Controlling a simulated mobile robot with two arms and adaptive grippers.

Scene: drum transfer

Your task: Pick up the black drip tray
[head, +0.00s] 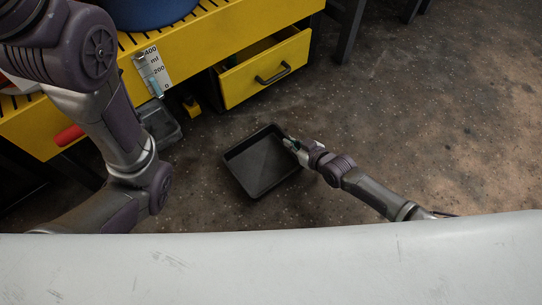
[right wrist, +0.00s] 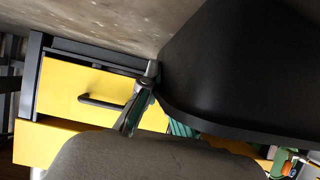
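The black drip tray (head: 262,165) is a shallow, open, empty square pan, low over or on the floor in the middle of the head view; I cannot tell if it touches the floor. My right gripper (head: 292,146) is at its upper right rim. In the right wrist view the tray (right wrist: 240,70) fills the upper right as a dark shape. The right gripper's fingers (right wrist: 158,112) are at its near corner there, and the tray hides part of them, so their grip on the rim is unclear. My left arm shows at the left, but its gripper is out of view.
A yellow workbench (head: 215,35) stands at the upper left with a partly open drawer (head: 268,72). A blue drum (head: 148,10) and a measuring cylinder (head: 153,72) are at it. A grey clear-looking container (head: 160,125) is beside it. The floor to the right is clear.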

